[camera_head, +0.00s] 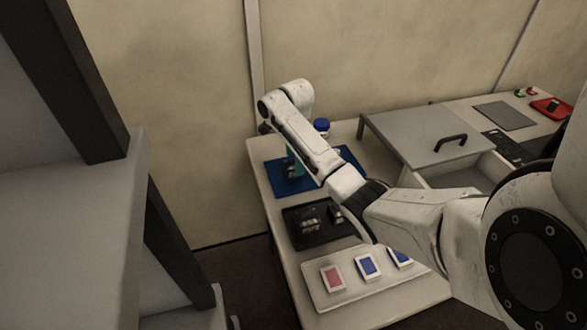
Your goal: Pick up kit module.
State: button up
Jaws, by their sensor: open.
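No thing is plainly marked as the kit module. Three small white-framed blocks lie in a row on a pale tray (318,300) at the near end of the table. One has a red face (332,279); the other two have blue faces, one in the middle (368,267) and one at the right (402,257), partly covered by my arm. My arm reaches from the right over the table, with its far end above the table's back left. My gripper's jaws do not show; my own arm appears to hide them.
A blue mat (284,182) with a teal object (293,166), a blue-capped container (322,126) and a black tray (297,240) holding grey pieces lie under my arm. A grey-lidded box (418,130) and red tray (553,108) stand right. Grey shelving (75,215) stands left.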

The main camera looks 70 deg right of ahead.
jog(key=shift+f, duration=1.5)
jog(key=shift+c, duration=0.2)
jog(key=c, duration=1.1)
jog(key=shift+r, duration=0.1)
